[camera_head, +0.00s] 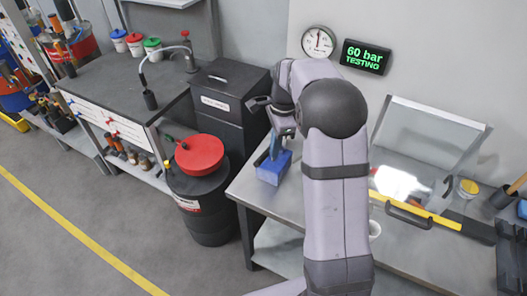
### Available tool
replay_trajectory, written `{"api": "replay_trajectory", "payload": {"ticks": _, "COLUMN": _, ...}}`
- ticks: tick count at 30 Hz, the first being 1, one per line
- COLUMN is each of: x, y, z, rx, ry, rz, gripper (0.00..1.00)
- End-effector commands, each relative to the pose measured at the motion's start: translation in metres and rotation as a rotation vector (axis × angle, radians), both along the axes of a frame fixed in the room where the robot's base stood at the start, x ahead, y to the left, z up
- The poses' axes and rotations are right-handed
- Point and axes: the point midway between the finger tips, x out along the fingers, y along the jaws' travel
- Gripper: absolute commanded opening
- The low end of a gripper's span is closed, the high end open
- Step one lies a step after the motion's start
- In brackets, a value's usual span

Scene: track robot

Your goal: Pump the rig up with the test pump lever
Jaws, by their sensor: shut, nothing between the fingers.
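The blue test pump (272,168) stands at the left end of the grey workbench (252,197). A thin upright part, probably its lever, rises from its top just under my gripper. My gripper (281,132) is shut and empty, pointing down right above the pump. Whether it touches the lever cannot be told, as my arm and wrist hide part of the area. A round white gauge (318,43) hangs on the wall behind. A display (366,57) beside it reads "60 bar TESTING" in green.
A clear hinged guard (425,135) stands open over the bench, with a white bottle-like object (398,185) behind its yellow front bar. Left of the bench are a dark drum with a red lid (199,155) and a dark cabinet (228,100). The floor at front left is clear.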

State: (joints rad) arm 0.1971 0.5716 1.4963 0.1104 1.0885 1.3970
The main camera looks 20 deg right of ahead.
Motion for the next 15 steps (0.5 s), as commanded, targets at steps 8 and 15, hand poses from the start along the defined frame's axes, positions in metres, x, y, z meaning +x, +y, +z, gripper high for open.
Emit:
{"api": "replay_trajectory", "payload": {"ticks": 8, "x": 0.000, "y": 0.001, "z": -0.001, "rx": 0.002, "ry": 0.000, "rz": 0.001, "gripper": 0.00}}
{"api": "replay_trajectory", "payload": {"ticks": 15, "x": 0.001, "y": 0.000, "z": 0.015, "rx": 0.002, "ry": -0.004, "rz": 0.002, "gripper": 0.00}}
